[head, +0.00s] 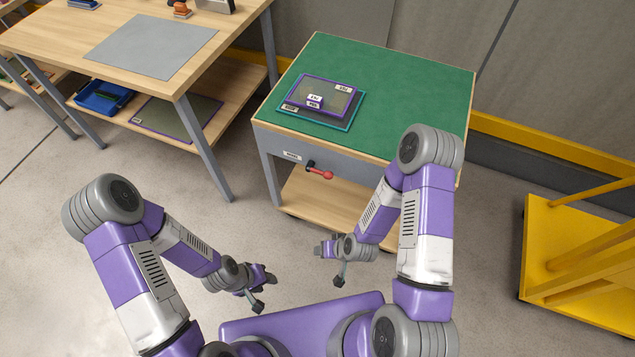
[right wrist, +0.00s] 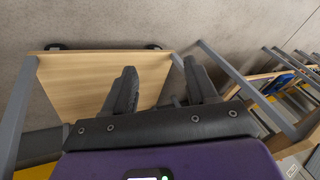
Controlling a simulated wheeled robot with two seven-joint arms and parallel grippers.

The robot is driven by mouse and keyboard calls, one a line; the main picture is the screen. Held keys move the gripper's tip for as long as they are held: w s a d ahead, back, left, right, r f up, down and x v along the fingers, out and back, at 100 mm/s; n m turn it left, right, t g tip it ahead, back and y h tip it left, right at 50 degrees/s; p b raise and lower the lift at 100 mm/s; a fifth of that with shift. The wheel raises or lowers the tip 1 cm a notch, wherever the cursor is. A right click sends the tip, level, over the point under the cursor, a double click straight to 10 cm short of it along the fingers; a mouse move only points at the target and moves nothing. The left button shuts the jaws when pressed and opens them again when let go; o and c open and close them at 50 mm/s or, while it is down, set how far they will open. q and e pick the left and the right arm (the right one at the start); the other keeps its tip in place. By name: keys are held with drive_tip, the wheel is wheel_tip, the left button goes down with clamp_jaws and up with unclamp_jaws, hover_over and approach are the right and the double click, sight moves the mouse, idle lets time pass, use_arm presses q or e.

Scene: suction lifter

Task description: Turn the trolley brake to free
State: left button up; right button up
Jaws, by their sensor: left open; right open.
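The trolley (head: 440,85) has a green top and stands at the centre of the head view. Its brake lever (head: 320,172), with a red knob and a dark pivot, sits on the grey front panel beside a small white label (head: 291,156). The lever points to the right and slightly down; the label is too small to read. My right gripper (head: 322,248) is open and empty, below and apart from the lever. Its spread fingers also show in the right wrist view (right wrist: 160,85). My left gripper (head: 268,275) is open and empty, lower and farther left.
Purple and teal framed plates (head: 348,124) with small labels lie on the trolley top. A wooden workbench (head: 60,35) with a grey mat stands at the left. A yellow cart (head: 560,240) is at the right. The floor between bench and trolley is clear.

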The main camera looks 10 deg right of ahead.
drive_tip(key=w+d+f+n+t+h+b, duration=0.1)
drive_tip(key=w+d+t+b, duration=0.15)
drive_tip(key=w+t, duration=0.6)
drive_tip(key=t+h+b, duration=0.3)
drive_tip(key=t, duration=0.3)
approach(319, 171)
drive_tip(key=s+d, duration=0.2)
drive_tip(key=d, duration=0.1)
drive_tip(key=w+b, duration=0.1)
drive_tip(key=w, duration=0.6)
drive_tip(key=shift+n+b, duration=0.3)
drive_tip(key=shift+b, duration=0.1)
drive_tip(key=shift+w+r, duration=0.1)
drive_tip(key=shift+w, duration=0.05)
drive_tip(key=shift+c, duration=0.3)
clamp_jaws()
